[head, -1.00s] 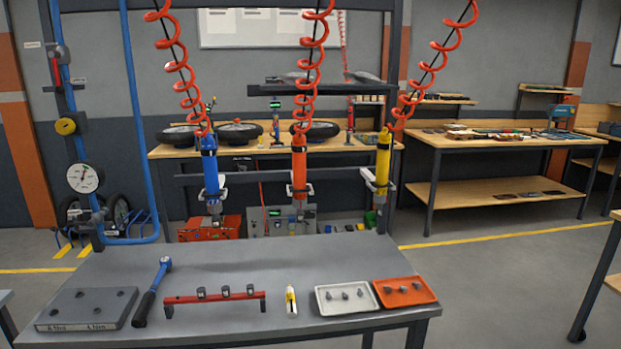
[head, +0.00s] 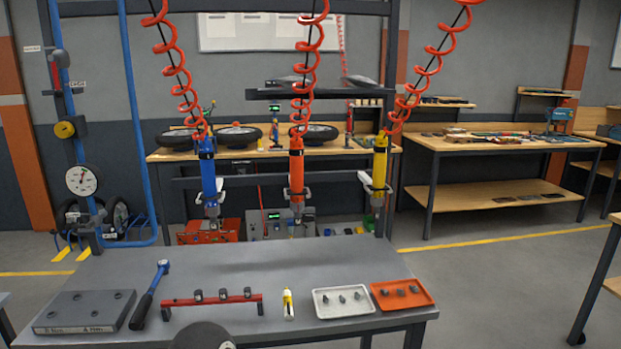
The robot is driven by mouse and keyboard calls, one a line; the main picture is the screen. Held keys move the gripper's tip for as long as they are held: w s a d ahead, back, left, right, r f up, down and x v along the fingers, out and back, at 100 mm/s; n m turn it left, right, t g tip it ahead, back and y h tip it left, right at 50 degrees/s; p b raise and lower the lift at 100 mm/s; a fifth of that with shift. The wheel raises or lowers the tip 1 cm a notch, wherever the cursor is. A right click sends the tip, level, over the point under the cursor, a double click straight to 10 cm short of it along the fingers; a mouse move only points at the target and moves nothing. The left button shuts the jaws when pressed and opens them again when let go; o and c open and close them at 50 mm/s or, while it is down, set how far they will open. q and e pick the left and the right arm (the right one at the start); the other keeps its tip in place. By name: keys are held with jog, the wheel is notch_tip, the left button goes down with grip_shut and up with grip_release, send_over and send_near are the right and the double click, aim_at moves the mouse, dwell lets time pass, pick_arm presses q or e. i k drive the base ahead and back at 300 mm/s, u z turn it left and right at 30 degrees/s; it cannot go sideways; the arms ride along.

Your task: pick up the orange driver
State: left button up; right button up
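The orange driver (head: 297,172) hangs upright at the middle of the rack, below a red coiled hose, with its tip pointing down behind the far edge of the grey table (head: 230,262). A white holder clip sits around its lower body. A blue driver (head: 208,175) hangs to its left and a yellow driver (head: 379,165) to its right, each on its own hose. Neither of my grippers shows fingers in the head view. A dark rounded part, likely of my own arm, shows at the bottom edge, left of the middle.
On the table are a grey block (head: 84,311), a blue-headed wrench (head: 149,295), a red bar with clamps (head: 212,299), a yellow-and-white tube (head: 288,304), a white tray (head: 343,313) and an orange tray (head: 402,305). The far part of the tabletop is clear.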

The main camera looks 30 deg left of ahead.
aim_at(297, 191)
jog(key=z, duration=0.2)
jog(key=i, duration=1.1)
jog(key=u, duration=0.85)
